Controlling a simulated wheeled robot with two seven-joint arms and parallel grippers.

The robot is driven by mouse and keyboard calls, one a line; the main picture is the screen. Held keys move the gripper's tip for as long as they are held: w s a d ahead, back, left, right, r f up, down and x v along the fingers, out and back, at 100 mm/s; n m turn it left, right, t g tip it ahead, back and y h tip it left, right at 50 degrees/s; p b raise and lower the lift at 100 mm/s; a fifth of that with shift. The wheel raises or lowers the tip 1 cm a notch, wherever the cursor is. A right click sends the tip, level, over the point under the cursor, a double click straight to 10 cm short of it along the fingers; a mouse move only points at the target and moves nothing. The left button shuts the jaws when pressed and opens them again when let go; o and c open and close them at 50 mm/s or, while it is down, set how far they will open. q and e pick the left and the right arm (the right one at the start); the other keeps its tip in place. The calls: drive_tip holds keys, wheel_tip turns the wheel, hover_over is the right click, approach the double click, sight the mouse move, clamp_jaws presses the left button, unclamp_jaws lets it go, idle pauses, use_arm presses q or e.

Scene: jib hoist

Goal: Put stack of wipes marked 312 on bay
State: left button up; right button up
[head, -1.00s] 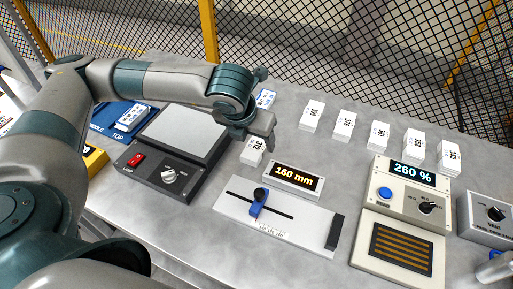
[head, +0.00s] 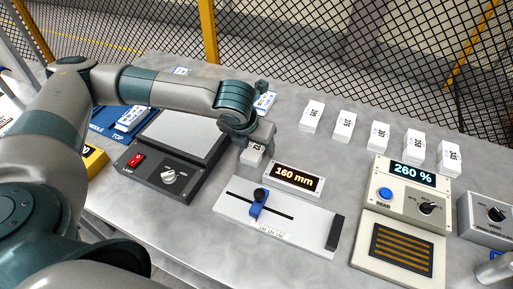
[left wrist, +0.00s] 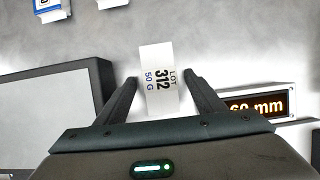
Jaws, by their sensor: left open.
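The stack of wipes marked 312 (left wrist: 160,85) is a white block with its label facing up. It stands on the grey bench and also shows in the head view (head: 252,157), partly covered by my gripper. My left gripper (left wrist: 160,80) is open, with one finger on each side of the stack and a gap at each side. In the head view the left gripper (head: 260,142) is right at the stack. A blue tray (head: 103,118) with the words MIDDLE and TOP lies at the left, partly behind my arm. I cannot read the word bay anywhere.
A grey-topped device (head: 185,135) with a red switch and knob is left of the stack. A 160 mm display (head: 293,178) and slider plate (head: 280,220) are close on the right. Several white stacks stand at the back right, near a 260 % panel (head: 410,185).

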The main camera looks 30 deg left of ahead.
sight(255, 148)
drive_tip(key=shift+s, duration=0.2)
use_arm(q)
drive_tip(key=c, duration=1.3)
use_arm(e)
drive_tip(key=shift+s, duration=0.1)
use_arm(q)
drive_tip(key=shift+o, duration=0.2)
